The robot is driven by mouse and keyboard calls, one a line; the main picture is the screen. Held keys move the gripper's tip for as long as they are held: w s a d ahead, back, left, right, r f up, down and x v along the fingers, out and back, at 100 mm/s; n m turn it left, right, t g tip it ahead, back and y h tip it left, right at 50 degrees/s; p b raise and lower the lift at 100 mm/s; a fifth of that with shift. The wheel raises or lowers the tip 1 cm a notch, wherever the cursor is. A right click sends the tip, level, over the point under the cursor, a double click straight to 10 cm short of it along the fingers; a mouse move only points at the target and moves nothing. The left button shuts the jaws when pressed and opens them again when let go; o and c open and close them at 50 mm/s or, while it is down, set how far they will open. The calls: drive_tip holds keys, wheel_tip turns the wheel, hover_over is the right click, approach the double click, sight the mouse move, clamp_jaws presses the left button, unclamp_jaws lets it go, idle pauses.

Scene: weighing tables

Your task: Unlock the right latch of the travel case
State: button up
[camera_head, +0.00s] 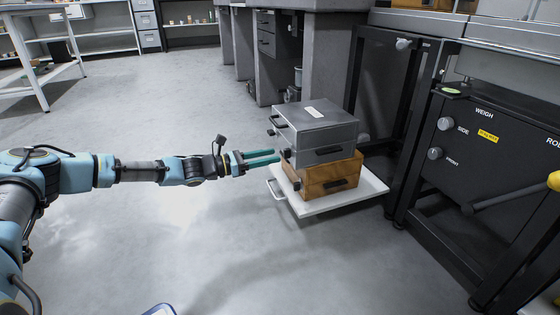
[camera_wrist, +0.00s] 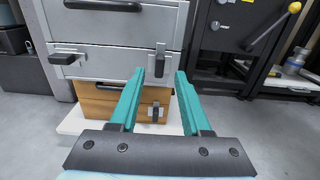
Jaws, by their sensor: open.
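The silver travel case (camera_head: 318,135) lies on a wooden box (camera_head: 330,178); the case also shows in the wrist view (camera_wrist: 110,40). Its left latch (camera_wrist: 62,57) has a dark knob lying sideways, and its right latch (camera_wrist: 160,60) has an upright dark knob. My gripper (camera_head: 277,157) points at the latch face from the left, at about the right latch's height. In the wrist view its open teal fingers (camera_wrist: 160,73) frame the lower part of the right latch. I cannot tell whether they touch it. Nothing is held.
Both boxes stand on a white tray (camera_head: 340,202) with a handle. A black weighing cabinet (camera_head: 500,150) with knobs and a lever stands at the right. The floor (camera_head: 150,230) around my arm is clear.

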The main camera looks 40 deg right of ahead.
sight(284, 153)
drive_tip(key=shift+b+x, duration=0.55)
drive_tip(key=shift+x, duration=1.3)
drive_tip(key=shift+c, duration=0.4)
clamp_jaws()
